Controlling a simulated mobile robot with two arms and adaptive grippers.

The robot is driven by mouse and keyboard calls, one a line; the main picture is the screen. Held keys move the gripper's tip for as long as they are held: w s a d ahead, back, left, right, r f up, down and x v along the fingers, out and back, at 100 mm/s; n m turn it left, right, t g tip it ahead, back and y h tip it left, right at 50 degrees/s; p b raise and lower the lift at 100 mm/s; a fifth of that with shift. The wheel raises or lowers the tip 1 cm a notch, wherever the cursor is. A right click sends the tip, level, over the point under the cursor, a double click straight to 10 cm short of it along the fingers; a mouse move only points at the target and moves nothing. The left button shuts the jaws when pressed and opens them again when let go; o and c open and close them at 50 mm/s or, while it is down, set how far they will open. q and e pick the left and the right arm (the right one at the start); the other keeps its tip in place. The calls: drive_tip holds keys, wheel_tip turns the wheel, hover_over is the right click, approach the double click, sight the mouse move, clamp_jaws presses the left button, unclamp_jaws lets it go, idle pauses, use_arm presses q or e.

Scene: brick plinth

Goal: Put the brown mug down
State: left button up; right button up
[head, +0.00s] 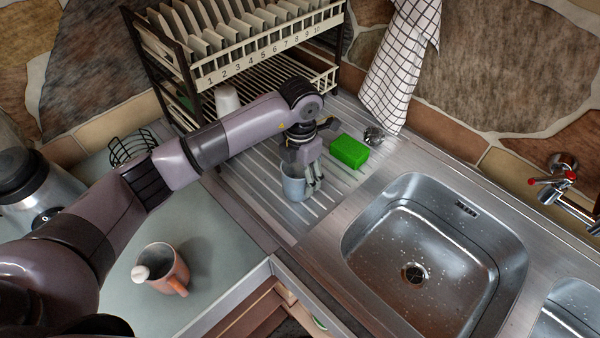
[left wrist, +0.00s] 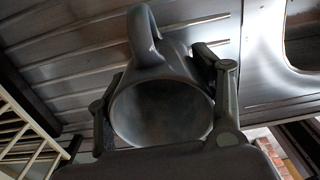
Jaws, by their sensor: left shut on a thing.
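My left gripper (head: 305,165) is shut on a grey mug (head: 291,188) over the ribbed metal drainboard (head: 262,178). In the left wrist view the fingers of this gripper (left wrist: 160,110) sit on both sides of the grey mug (left wrist: 155,75), with its open mouth towards the camera and its handle at the top. I cannot tell whether its base touches the drainboard. My right gripper is not in view.
A green sponge (head: 349,151) lies just right of the left gripper. The steel sink (head: 440,250) is to the right. A dish rack (head: 250,65) with plates stands behind, with a white cup (head: 227,100) by it. A checked towel (head: 402,60) hangs at the back.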

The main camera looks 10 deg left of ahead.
use_arm(q)
drive_tip(key=o, duration=1.4)
drive_tip(key=shift+o, duration=0.2)
drive_tip(key=shift+r, duration=0.4)
wheel_tip(320, 180, up, 12)
drive_tip(key=b, duration=0.3)
drive_tip(key=shift+f, duration=0.25)
